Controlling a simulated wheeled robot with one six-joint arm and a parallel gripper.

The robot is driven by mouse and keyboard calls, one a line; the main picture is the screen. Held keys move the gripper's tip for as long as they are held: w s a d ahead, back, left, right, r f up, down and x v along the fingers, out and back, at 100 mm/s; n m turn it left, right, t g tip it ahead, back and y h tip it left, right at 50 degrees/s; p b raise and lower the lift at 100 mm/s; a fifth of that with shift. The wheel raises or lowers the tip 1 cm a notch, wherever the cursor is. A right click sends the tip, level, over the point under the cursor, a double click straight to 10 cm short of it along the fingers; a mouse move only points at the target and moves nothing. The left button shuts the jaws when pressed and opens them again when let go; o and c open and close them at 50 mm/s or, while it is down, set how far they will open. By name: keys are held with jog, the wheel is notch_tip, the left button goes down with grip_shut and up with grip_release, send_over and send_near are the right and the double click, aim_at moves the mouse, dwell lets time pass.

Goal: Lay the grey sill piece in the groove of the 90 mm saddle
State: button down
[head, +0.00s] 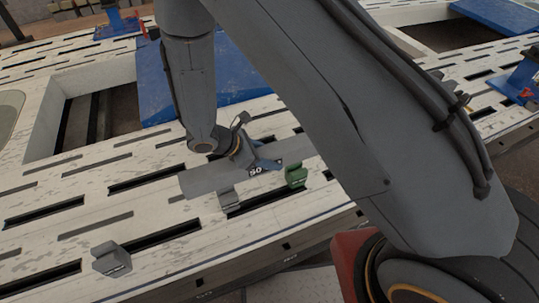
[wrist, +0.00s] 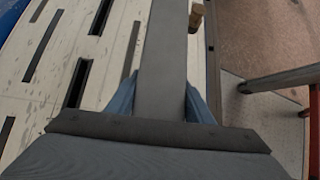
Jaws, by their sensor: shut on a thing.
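My gripper (head: 262,163) is shut on the long flat grey sill piece (head: 205,179), with blue fingers on either side of it. The wrist view shows the sill piece (wrist: 163,60) running away from the fingers (wrist: 160,105). In the head view, a grey saddle (head: 229,200) is beneath or just in front of the sill's left half, and a green saddle (head: 296,176) is by its right half. I cannot tell whether the sill touches either. Another grey saddle (head: 111,259) stands apart at front left. A dark label by my fingers seems to read 50; the saddle labels are too small to read.
The pale slotted bench top (head: 150,215) has several dark slots and a large rectangular opening at left. Blue plates lie behind. A small brown block (wrist: 196,17) shows near the bench edge in the wrist view.

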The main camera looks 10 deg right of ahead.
jog(key=shift+f+b, duration=1.65)
jog(key=shift+f, duration=1.45)
jog(key=c, duration=0.9)
grip_release()
jog(key=shift+o, duration=0.5)
jog(key=shift+f, duration=0.1)
jog(key=v, duration=0.8)
